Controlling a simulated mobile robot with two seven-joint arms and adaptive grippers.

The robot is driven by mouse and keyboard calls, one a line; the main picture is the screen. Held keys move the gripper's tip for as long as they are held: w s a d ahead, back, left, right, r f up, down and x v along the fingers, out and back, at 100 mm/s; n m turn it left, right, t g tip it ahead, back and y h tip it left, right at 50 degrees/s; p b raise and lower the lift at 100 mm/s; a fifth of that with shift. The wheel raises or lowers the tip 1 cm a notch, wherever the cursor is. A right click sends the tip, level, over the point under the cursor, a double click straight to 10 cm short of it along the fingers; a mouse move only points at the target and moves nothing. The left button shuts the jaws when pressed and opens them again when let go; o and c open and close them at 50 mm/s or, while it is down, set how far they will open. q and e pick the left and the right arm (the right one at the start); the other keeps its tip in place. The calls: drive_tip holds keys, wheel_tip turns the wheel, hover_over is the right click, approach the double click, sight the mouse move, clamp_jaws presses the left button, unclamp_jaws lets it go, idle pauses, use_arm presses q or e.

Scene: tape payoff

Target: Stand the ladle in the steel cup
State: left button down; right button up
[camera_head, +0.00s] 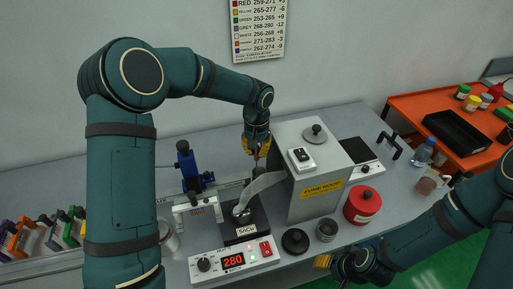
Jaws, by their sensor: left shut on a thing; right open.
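My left gripper (256,150) is shut on the upper end of the ladle, above and behind the solder pot. Only a short piece of the thin handle (256,163) shows below the fingertips; a pale curved duct covers much of the rest. The dark solder pot (246,232), labelled SnCu, stands below; I cannot tell whether the ladle's bowl is inside it. A small grey metal cup (326,231), probably the steel cup, stands right of the pot, upright; its inside looks dark. My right gripper (326,262) is open just in front of this cup, partly hidden by its own wrist.
A grey fume hood (313,165) stands behind the cup. A round black lid (295,241) lies left of the cup, a red canister (363,206) right. A controller (234,262) reading 280 is in front. Another cup (168,238) is partly behind my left arm.

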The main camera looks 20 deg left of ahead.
use_arm(q)
drive_tip(key=shift+f, duration=0.3)
